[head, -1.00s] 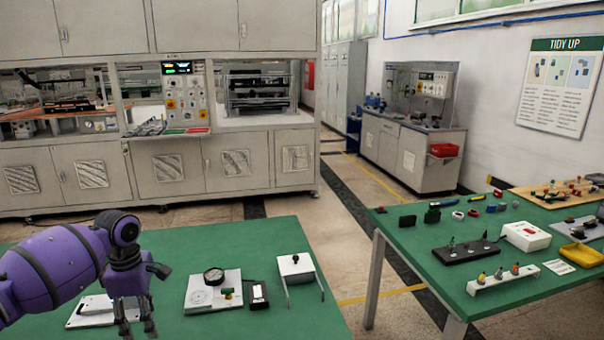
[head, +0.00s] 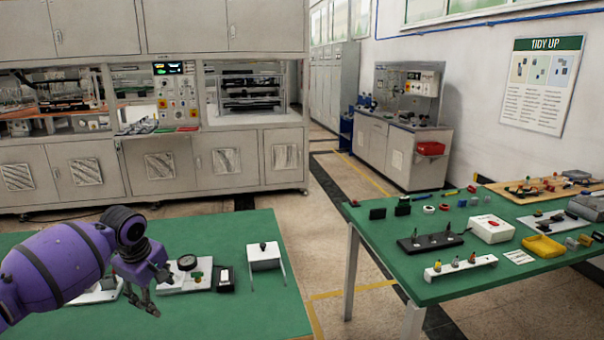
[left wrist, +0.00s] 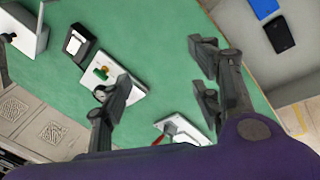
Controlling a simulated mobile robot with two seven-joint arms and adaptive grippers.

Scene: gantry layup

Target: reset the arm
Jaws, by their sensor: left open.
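My left arm is purple and comes in from the left in the head view. Its gripper (head: 146,296) hangs over the near green table (head: 240,314), pointing down. In the left wrist view the two dark fingers of the gripper (left wrist: 160,95) stand wide apart with nothing between them. A white plate with a gauge and a green part (head: 192,274) lies just right of the gripper in the head view. It also shows beside one finger in the left wrist view (left wrist: 122,76). My right gripper is in neither view.
A black block (head: 225,279) and a white bracket stand (head: 266,256) stand on the near table. A second green table (head: 390,262) at the right holds a black peg stand (head: 431,242), a white box (head: 491,229) and a yellow tray (head: 543,248). Floor shows between the tables.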

